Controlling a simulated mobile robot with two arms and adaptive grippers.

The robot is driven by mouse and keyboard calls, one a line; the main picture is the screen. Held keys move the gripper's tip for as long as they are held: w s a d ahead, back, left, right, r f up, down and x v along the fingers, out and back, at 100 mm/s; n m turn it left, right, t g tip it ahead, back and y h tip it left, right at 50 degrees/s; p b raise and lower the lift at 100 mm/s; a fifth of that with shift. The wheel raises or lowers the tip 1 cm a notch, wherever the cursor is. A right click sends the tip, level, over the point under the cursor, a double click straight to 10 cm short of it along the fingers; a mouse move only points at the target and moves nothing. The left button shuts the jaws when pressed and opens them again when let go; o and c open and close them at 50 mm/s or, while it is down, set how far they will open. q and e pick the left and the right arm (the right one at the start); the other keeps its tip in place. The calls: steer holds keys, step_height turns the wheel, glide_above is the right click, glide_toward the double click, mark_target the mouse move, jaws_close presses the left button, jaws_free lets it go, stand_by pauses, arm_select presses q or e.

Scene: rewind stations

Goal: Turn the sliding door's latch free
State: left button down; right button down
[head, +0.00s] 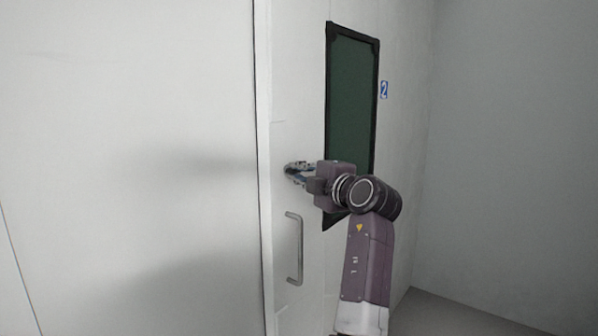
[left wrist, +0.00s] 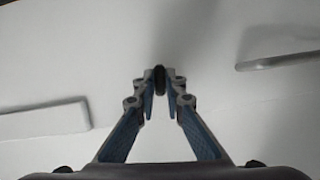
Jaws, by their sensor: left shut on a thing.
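The sliding door (head: 308,115) is white, with a dark framed window and a grey bar handle (head: 294,248). My left gripper (head: 292,170) is at the door's left edge area, above the handle and left of the window. In the left wrist view its fingertips (left wrist: 160,86) are closed on a small dark latch (left wrist: 160,75) that stands out from the door face. The fingers hide most of the latch in the head view, so I cannot tell its turn angle there. My right gripper is not in view.
The window (head: 352,100) has a black frame, with a blue "2" sign (head: 384,90) at its right. A plain white wall (head: 125,170) fills the left, and a grey wall (head: 515,150) the right. The handle also shows in the left wrist view (left wrist: 278,62).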

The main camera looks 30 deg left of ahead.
arm_select(q)
steer(key=shift+w+a+r+m+g+h+p, duration=0.1)
steer(key=shift+r+m+g+h+p, duration=0.2)
steer(key=shift+m+g+p, duration=1.4)
steer(key=shift+w+r+m+g+h+p, duration=0.1)
steer(key=shift+m+g+h+p, duration=0.35)
steer(key=shift+m+p, duration=2.3)
steer(key=shift+w+a+r+m+g+h+p, duration=0.1)
steer(key=shift+r+m+g+h+p, duration=0.15)
steer(key=shift+m+g+p, duration=1.9)
steer(key=shift+f+n+t+p, duration=0.1)
steer(key=shift+n+t+p, duration=0.3)
steer(key=shift+t+p, duration=0.45)
